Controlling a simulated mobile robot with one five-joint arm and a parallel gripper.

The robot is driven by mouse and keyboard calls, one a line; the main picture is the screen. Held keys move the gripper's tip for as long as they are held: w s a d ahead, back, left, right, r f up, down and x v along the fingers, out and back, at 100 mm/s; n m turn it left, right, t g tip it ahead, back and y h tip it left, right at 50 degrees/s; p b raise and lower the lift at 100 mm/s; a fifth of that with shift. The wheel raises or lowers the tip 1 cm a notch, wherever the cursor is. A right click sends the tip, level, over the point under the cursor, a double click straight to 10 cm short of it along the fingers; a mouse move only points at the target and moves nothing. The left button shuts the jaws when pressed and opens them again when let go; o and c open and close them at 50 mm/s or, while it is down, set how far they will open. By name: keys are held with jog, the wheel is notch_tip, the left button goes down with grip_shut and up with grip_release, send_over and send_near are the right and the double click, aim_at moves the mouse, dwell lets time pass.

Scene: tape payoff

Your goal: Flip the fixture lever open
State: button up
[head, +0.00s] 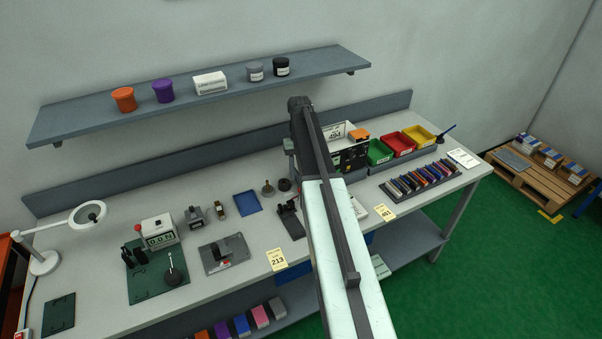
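I cannot tell for certain which device is the fixture with the lever. A green base plate (150,290) carries a device with a thin upright rod (171,262) on a round dark foot. A red-knobbed lever (138,229) stands at its back, beside a white box reading 0.0 N (160,232). A grey plate with a black block (226,253) lies to the right. A small dark device (290,218) stands further right, close to my arm. My arm crosses the middle of the picture, over the bench; its gripper does not show.
The bench (110,255) carries a blue tray (247,202), a white lamp (88,214), green (379,152), red (398,144) and yellow (418,135) bins, and a rack of coloured pieces (420,180). A shelf (205,103) hangs above. A pallet (535,175) stands at right.

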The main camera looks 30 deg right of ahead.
jog(key=shift+c, duration=1)
jog(key=shift+n+t+h, duration=0.3)
jog(key=shift+n, duration=0.3)
jog(key=s+a+f+b, duration=0.1)
jog(key=a, duration=0.2)
jog(key=s+a+f+b, duration=0.1)
jog(key=a, duration=0.2)
jog(key=s+a+f+b, duration=0.1)
jog(key=s+a+f, duration=0.1)
jog(key=a, duration=0.2)
grip_shut()
jog(key=s+a+f+n+t+b, duration=0.1)
jog(key=s+a+f+b, duration=0.1)
jog(key=s+a, duration=0.3)
jog(key=s+a+f+n+t+b, duration=0.1)
jog(key=s+a+f+b, duration=0.2)
jog(key=a, duration=1)
jog(key=shift+s+f+n+h, duration=0.2)
jog(key=shift+s+n+h, duration=0.15)
jog(key=shift+s, duration=0.7)
